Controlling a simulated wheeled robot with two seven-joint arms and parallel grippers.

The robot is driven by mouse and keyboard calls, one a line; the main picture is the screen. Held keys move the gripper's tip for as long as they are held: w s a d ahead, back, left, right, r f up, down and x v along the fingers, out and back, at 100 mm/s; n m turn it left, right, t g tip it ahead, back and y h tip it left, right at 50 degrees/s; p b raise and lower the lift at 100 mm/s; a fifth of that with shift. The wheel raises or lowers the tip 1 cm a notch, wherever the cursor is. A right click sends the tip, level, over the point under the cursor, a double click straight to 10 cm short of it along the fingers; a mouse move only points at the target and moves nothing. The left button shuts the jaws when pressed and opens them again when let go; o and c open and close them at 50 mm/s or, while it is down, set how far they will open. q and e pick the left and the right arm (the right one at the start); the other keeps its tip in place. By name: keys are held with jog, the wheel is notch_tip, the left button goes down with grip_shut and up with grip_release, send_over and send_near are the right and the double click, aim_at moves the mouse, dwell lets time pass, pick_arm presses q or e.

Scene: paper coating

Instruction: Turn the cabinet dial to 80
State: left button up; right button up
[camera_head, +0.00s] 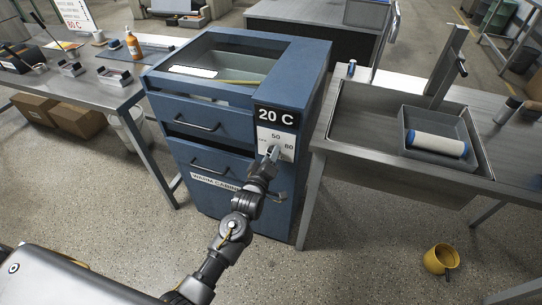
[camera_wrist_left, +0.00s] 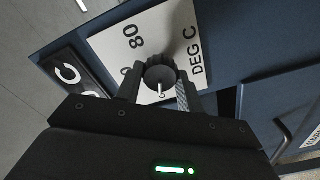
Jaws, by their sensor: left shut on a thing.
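The blue warming cabinet (camera_head: 225,110) stands in the middle of the head view. Its black display (camera_head: 276,118) reads 20 C. Below it is a white scale plate (camera_head: 288,136) with 50 and 80 showing. My left gripper (camera_head: 271,153) is at this plate, covering the dial in the head view. In the left wrist view the dark round dial (camera_wrist_left: 160,73) sits between the two fingers, and the gripper is shut on it. A white pointer mark (camera_wrist_left: 161,90) on the dial faces the gripper body. The 80 (camera_wrist_left: 134,36) is clear of the fingers. My right gripper is not in view.
A steel sink bench (camera_head: 345,170) with a grey tray (camera_head: 410,125) and a white roller (camera_head: 436,145) stands right of the cabinet. A workbench (camera_head: 115,90) stands at the left.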

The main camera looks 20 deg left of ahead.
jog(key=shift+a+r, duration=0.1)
pick_arm(q)
jog(key=shift+d+m+p, duration=0.15)
jog(key=shift+m+p, duration=5)
jog(key=shift+m, duration=8.85)
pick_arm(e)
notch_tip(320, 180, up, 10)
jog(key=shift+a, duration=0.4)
pick_arm(q)
jog(key=o, duration=1)
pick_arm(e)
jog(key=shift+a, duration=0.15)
